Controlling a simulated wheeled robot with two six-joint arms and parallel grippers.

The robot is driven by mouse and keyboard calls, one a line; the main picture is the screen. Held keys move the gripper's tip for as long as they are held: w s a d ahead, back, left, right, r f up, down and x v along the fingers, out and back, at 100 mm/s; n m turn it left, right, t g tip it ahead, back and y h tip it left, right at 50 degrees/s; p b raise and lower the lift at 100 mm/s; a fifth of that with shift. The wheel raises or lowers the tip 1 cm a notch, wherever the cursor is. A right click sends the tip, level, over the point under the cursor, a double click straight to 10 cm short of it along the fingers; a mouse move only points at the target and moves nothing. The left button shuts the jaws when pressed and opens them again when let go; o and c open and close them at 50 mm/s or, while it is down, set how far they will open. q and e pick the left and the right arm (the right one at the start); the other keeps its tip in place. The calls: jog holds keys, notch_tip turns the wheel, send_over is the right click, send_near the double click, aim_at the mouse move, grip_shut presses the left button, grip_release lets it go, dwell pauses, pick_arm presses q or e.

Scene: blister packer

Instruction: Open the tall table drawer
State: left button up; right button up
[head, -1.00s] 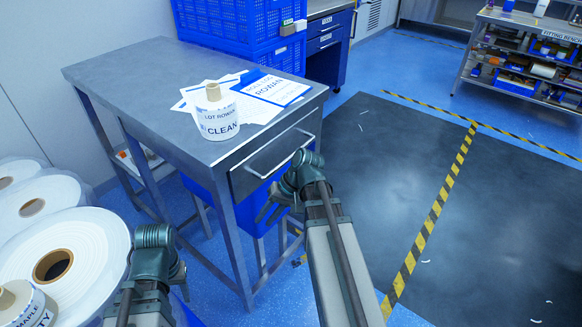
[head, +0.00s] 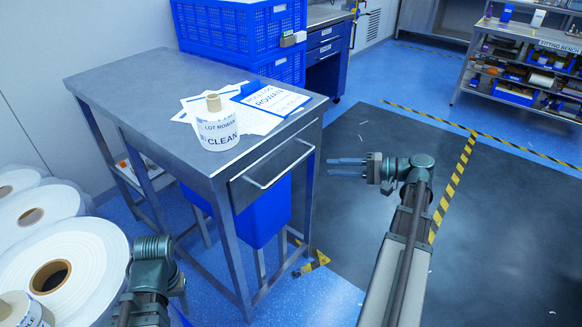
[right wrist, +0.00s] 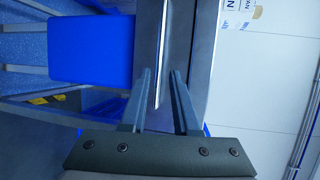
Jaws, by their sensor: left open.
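The tall steel table (head: 130,90) stands left of centre in the head view. Its drawer front (head: 247,190), with a bar handle (head: 283,168), looks shut, flush with the frame. My right gripper (head: 332,167) is open and empty, just right of the handle, its fingers pointing left towards it. In the right wrist view the fingertips (right wrist: 159,72) are apart, and the pale handle bar (right wrist: 161,60) shows in the gap between them; whether it is within their reach I cannot tell. My left gripper (head: 182,288) is open at the lower left, away from the drawer; its fingers are partly hidden.
A CLEAN label roll (head: 217,130) and papers (head: 268,95) lie on the tabletop. A blue bin (head: 262,212) is under the drawer. Large white rolls (head: 85,255) stand at the left. The dark floor mat (head: 480,210) at the right is clear.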

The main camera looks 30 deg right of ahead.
aim_at(291, 167)
jog(key=b+x, duration=0.2)
jog(key=x, duration=1.1)
jog(key=shift+w+a+f, duration=0.15)
jog(key=shift+a+f, duration=0.05)
jog(key=shift+a, duration=0.05)
jog(key=shift+c, duration=0.3)
grip_shut()
dwell(0.7)
